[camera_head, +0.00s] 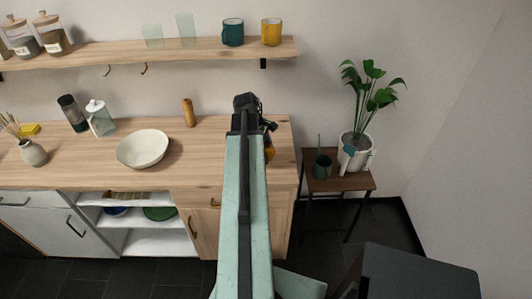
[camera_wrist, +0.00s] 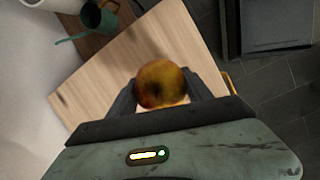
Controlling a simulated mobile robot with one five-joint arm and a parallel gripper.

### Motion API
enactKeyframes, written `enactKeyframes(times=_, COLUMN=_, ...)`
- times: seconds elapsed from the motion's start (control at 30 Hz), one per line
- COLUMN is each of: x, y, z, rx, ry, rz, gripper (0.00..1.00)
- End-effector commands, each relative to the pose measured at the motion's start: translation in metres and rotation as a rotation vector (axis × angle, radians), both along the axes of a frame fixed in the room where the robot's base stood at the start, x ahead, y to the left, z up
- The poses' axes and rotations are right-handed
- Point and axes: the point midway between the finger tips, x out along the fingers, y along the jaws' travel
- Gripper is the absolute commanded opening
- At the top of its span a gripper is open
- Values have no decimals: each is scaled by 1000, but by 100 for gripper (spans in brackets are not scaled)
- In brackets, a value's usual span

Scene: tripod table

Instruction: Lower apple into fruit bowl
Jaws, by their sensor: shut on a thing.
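A yellow-red apple (camera_wrist: 162,84) is between the two dark fingers of my gripper (camera_wrist: 165,92) in the wrist view. My gripper is shut on it, above the right end of the wooden counter. In the head view my arm hides most of the gripper (camera_head: 266,140), and only a small yellowish bit of the apple (camera_head: 269,149) shows beside it. The fruit bowl, an empty-looking cream bowl (camera_head: 143,148), stands on the counter to the left of my gripper, apart from it. The bowl is not in the wrist view.
On the counter (camera_head: 88,172) stand a wooden mill (camera_head: 189,112), a dark bottle (camera_head: 72,112), a glass bottle (camera_head: 100,117) and a vase (camera_head: 33,152). A shelf (camera_head: 190,50) with mugs hangs above. A side table (camera_head: 340,182) with a plant stands to the right.

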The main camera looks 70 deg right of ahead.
Motion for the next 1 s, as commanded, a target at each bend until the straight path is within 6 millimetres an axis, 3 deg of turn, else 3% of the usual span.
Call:
enactKeyframes(times=0.03, x=0, y=0, z=24, rx=0, ry=0, rz=0, gripper=12)
enactKeyframes(times=0.2, x=0, y=0, z=51, rx=0, ry=0, rz=0, gripper=12)
enactKeyframes(times=0.47, x=4, y=1, z=53, rx=0, ry=0, rz=0, gripper=11)
enactKeyframes(times=0.67, x=37, y=9, z=65, rx=1, ry=1, rz=4, gripper=11)
enactKeyframes(times=1.0, x=111, y=29, z=86, rx=1, ry=0, rz=3, gripper=11)
